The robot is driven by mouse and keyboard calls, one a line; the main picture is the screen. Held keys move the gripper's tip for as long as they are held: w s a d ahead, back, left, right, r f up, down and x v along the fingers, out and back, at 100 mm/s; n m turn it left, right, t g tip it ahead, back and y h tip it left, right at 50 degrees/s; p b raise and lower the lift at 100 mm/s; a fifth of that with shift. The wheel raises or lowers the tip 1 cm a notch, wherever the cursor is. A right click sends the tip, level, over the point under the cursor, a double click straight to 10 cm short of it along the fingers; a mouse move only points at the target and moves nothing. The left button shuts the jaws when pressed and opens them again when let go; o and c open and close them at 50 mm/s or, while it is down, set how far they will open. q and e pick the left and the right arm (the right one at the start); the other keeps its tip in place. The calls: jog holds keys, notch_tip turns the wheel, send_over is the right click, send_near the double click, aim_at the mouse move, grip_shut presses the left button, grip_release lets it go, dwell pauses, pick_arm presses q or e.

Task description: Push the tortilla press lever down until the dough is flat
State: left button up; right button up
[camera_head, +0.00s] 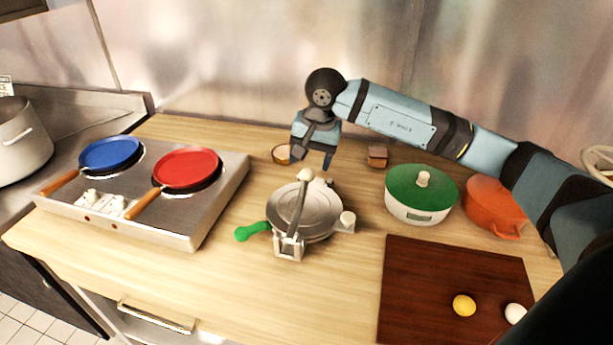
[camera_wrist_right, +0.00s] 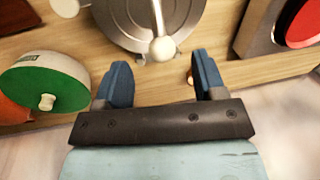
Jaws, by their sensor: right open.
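The silver tortilla press (camera_head: 306,212) sits on the wooden counter, and its round plate also shows in the right wrist view (camera_wrist_right: 128,18). Its lever (camera_head: 299,205) stands up over the lid, with a pale round knob (camera_head: 306,174) at its tip. The knob shows in the right wrist view (camera_wrist_right: 162,49) just beyond the space between the fingers. My right gripper (camera_head: 314,160) is open and empty, behind and above the knob, apart from it. No dough is visible inside the press. My left gripper is not in view.
A green-handled tool (camera_head: 252,231) lies left of the press. A two-pan stove (camera_head: 215,205) stands further left. A green-lidded pot (camera_head: 421,193), an orange pot (camera_head: 492,207) and a dark red board (camera_head: 450,265) are on the right. Counter in front of the press is clear.

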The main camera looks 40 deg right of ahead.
jog(key=r, duration=0.3)
jog(key=s+r, duration=0.1)
jog(key=r, duration=0.1)
jog(key=shift+d+r, duration=0.25)
jog(key=shift+r, duration=0.1)
jog(key=shift+f, duration=0.15)
